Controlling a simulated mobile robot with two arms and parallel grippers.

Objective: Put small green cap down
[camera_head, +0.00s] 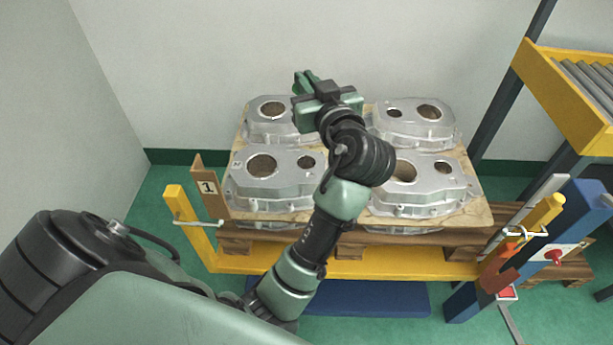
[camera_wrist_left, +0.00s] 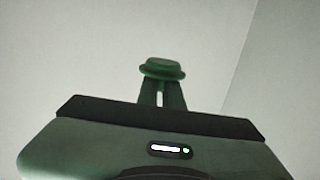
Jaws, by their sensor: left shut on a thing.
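The small green cap (camera_wrist_left: 162,68) shows in the left wrist view as a dark green, flanged piece at the tips of my left gripper (camera_wrist_left: 162,82). The fingers are shut on it, and only pale wall is behind it. In the head view my left gripper (camera_head: 304,84) is above the rear castings, near the gap between the left and right ones. There the cap is hard to tell apart from the dark green fingers. My right gripper is not in view.
Several aluminium castings (camera_head: 425,185) with round openings lie on a cardboard-topped wooden pallet (camera_head: 470,214). A yellow frame (camera_head: 345,266) runs along its front. A roller conveyor (camera_head: 580,90) stands at the right, with a blue post (camera_head: 583,215) below. The wall is close behind.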

